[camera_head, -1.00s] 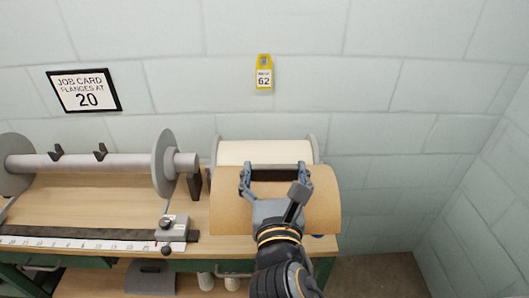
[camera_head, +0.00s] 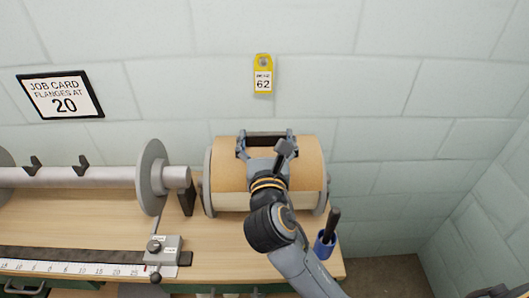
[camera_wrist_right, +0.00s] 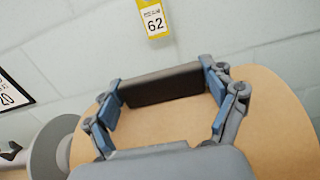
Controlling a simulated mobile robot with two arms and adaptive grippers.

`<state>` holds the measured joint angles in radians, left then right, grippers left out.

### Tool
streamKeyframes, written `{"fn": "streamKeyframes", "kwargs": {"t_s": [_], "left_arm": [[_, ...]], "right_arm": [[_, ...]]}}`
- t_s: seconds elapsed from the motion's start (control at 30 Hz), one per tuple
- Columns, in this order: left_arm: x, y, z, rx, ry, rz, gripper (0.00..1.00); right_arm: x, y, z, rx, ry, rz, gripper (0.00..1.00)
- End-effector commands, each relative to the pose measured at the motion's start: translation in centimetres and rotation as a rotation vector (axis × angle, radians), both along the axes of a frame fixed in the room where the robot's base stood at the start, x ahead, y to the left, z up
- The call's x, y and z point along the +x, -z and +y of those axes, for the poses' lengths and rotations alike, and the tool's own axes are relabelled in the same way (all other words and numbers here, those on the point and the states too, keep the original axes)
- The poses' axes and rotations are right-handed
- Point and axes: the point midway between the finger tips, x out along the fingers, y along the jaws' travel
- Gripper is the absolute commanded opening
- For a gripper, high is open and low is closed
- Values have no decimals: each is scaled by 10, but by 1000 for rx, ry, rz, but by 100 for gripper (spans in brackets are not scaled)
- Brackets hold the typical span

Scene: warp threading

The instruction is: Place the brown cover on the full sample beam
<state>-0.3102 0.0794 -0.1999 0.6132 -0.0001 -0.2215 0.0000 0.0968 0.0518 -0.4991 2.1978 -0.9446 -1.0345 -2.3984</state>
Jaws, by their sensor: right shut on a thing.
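The brown cover (camera_head: 229,172) is a curved tan shell with a dark handle (camera_wrist_right: 161,86) on top. My right gripper (camera_head: 265,141) is shut on the handle, with a finger at each end of it in the right wrist view. The cover lies over the upper and back part of the full sample beam (camera_head: 298,203), between its grey flanges. A cream strip of the beam's winding shows below the cover's front edge. I cannot tell whether the cover rests on the winding or hangs just above it. My left gripper is not in view.
An empty beam with a grey flange (camera_head: 151,178) stands on the left of the wooden bench (camera_head: 215,243). A ruler (camera_head: 75,268) with a slider block lies in front. A blue cup (camera_head: 325,243) with a dark-handled tool stands right of the full beam. The wall is close behind.

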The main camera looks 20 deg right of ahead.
Motion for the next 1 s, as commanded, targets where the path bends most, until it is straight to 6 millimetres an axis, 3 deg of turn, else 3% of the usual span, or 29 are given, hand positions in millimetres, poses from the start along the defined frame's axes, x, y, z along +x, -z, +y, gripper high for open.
{"fn": "streamKeyframes", "kwargs": {"t_s": [0.03, 0.2, 0.53, 0.7, 1.0], "left_arm": [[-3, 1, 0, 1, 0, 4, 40], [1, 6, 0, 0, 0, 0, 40], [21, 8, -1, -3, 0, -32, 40], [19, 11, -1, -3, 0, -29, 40], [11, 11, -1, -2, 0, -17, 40]], "right_arm": [[12, 9, -3, -4, 2, 2, 41], [35, 39, -9, -2, 1, 2, 41], [56, 67, -13, 0, 0, 2, 41], [54, 90, -13, 0, 0, 1, 41], [54, 92, -13, 0, -1, -1, 41]]}}
